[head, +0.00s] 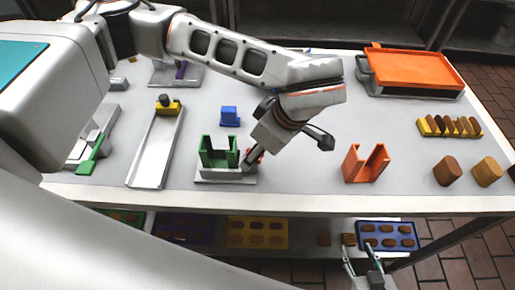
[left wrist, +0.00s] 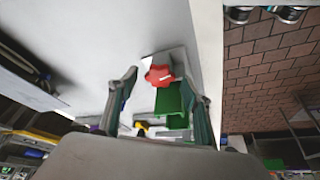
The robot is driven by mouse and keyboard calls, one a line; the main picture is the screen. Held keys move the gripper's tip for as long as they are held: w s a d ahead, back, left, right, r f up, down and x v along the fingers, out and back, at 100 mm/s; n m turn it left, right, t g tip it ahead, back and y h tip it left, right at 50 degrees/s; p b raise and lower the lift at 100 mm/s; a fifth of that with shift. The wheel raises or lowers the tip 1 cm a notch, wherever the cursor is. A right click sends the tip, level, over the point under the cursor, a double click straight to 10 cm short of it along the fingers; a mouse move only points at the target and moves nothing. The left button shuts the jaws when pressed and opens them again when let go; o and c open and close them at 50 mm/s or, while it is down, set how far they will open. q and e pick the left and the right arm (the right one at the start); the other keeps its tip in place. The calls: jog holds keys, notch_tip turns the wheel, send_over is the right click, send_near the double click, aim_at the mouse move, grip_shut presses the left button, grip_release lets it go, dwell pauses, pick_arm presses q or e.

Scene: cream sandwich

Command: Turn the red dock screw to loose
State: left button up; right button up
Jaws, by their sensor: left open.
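The red dock screw (head: 255,155) shows in the head view at the right side of the green dock (head: 219,155), partly covered by my left gripper. In the left wrist view the red screw (left wrist: 158,74) is a lobed knob beside the green dock (left wrist: 172,103). My left gripper (head: 288,152) is open above the dock's right end, one finger close to the screw. In the left wrist view its fingers (left wrist: 165,87) stand apart with the screw in view between them; contact cannot be told. My right gripper (head: 360,253) is low at the table's front, apparently open and empty, above the lower shelf.
An orange holder (head: 366,165) and brown and tan pieces (head: 447,172) stand to the right. A blue block (head: 229,116) is behind the dock. A metal channel (head: 152,155) lies left of it. An orange-topped box (head: 412,72) is at the back right.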

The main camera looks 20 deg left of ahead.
pick_arm(q)
jog(key=c, duration=1.1)
jog(key=shift+f+n, duration=0.1)
jog(key=shift+n, duration=0.3)
jog(key=n, duration=0.1)
jog(key=n+g+b, duration=0.1)
jog(key=shift+w+n, duration=0.25)
jog(key=shift+n, duration=0.15)
jog(key=n+g, duration=0.1)
jog(key=n, duration=0.1)
jog(key=n+g+b, duration=0.1)
jog(key=n, duration=0.1)
jog(key=shift+w+n, duration=0.2)
jog(key=shift+n, duration=0.1)
jog(key=n, duration=0.2)
jog(key=n+g+h, duration=0.1)
jog(key=n, duration=0.1)
jog(key=n+g, duration=0.1)
jog(key=n, duration=0.1)
jog(key=shift+w+a+h, duration=0.2)
jog(key=shift+a+h, duration=0.05)
jog(key=shift+h, duration=0.15)
jog(key=n+h, duration=0.1)
jog(key=n, duration=0.3)
jog(key=n+h, duration=0.1)
jog(key=n, duration=0.1)
jog(key=shift+w+a+n+g+h, duration=0.1)
jog(key=shift+a+n+g+h, duration=0.2)
jog(key=shift+n+g, duration=0.1)
